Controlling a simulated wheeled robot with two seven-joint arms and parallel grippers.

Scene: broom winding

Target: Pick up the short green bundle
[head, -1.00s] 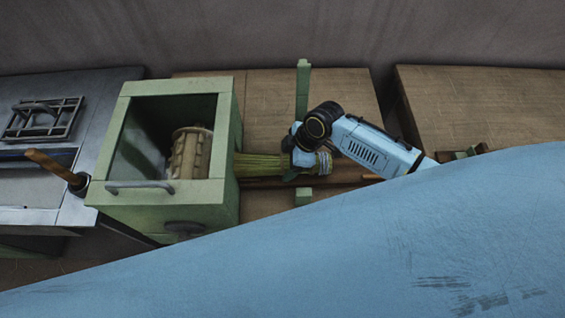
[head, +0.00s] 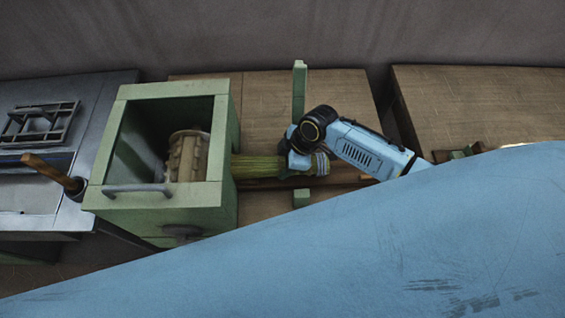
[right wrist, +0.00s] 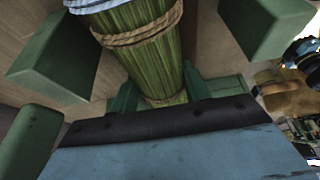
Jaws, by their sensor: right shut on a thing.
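The green bundle (head: 254,167) is a sheaf of green stalks. In the head view it lies across the wooden bench, with one end at the right side of the green box and a pale banded end at the right. In the right wrist view the bundle (right wrist: 153,50) has twine tied around it and a whitish wrap at the top. My right gripper (head: 298,160) is shut on the bundle near its banded end and hides part of it. My left gripper is not in view.
The open green box (head: 228,130) holds a ribbed drum (head: 187,156). A green upright (head: 299,90) stands behind my gripper. A metal bench (head: 50,190) with a wooden handle (head: 48,171) is at the left. Another wooden table (head: 480,100) is at the right.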

